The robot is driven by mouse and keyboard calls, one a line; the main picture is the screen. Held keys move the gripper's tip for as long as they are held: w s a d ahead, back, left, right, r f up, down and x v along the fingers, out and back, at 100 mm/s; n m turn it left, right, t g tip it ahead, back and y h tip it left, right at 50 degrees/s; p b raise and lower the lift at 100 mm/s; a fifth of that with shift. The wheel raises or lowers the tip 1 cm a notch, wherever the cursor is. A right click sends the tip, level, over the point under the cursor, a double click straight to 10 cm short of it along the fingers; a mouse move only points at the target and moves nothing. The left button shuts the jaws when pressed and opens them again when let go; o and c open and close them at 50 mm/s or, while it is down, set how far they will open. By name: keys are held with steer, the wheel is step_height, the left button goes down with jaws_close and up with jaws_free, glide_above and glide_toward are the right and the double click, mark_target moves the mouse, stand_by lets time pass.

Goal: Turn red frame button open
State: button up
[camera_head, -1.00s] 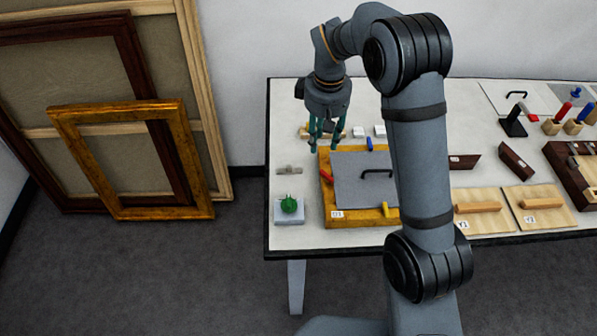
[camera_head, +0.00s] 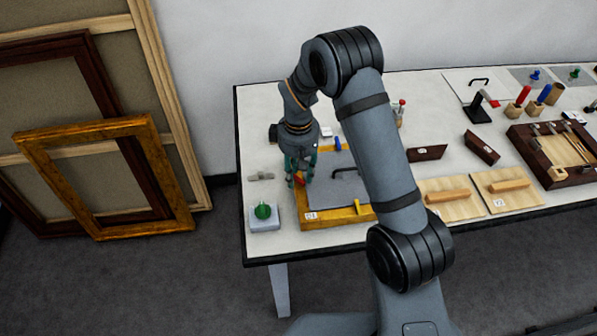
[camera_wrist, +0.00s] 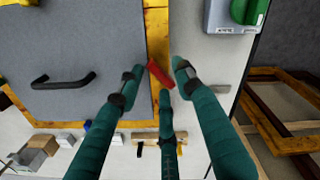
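The red frame button (camera_wrist: 160,74) is a small red bar on the left rail of the gilt frame (camera_head: 331,219); in the wrist view it lies slanted across the rail's edge (camera_wrist: 157,30). A grey panel (camera_head: 330,201) with a black handle (camera_wrist: 62,81) fills the frame. My gripper (camera_head: 299,182) has teal fingers and is over the frame's left rail. In the wrist view my gripper (camera_wrist: 161,78) is open, with fingertips spread around the red button. I cannot tell whether they touch it. In the head view the fingers partly hide the button.
A yellow button (camera_head: 358,207) and a blue button (camera_head: 338,144) sit on other sides of the frame. A grey box with a green knob (camera_head: 263,211) stands close on the left. Wooden boards (camera_head: 449,198) lie to the right. Large frames (camera_head: 100,180) lean on the wall.

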steer(key=c, duration=0.4)
jaws_close()
